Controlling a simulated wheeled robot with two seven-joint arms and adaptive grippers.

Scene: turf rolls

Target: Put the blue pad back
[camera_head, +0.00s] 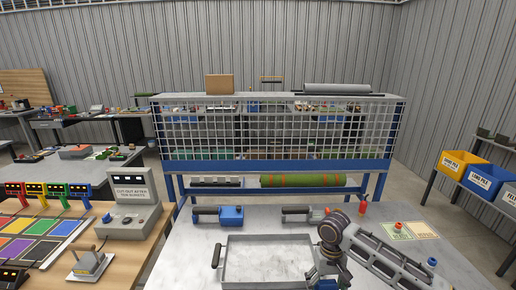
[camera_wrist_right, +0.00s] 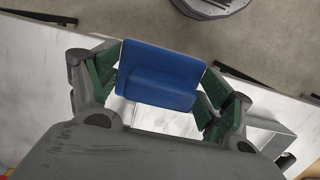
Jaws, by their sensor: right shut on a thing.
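The blue pad (camera_wrist_right: 158,78) is a blue block with a raised part, seen close up in the right wrist view. My right gripper (camera_wrist_right: 162,72) is shut on it, one green-lined finger at each side. In the head view, my right gripper (camera_head: 326,268) points down over the grey table, just right of a shallow tray. A bit of blue (camera_head: 327,284) shows under it at the bottom edge; most of it is hidden. My left gripper is not in view.
A metal tray (camera_head: 268,267) lies on the grey table (camera_head: 190,265). Behind it are a blue handled block (camera_head: 231,215) and a grey handled tool (camera_head: 300,215). A rack with a green roll (camera_head: 303,181) stands at the back. A wooden bench (camera_head: 140,250) with coloured squares is at left.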

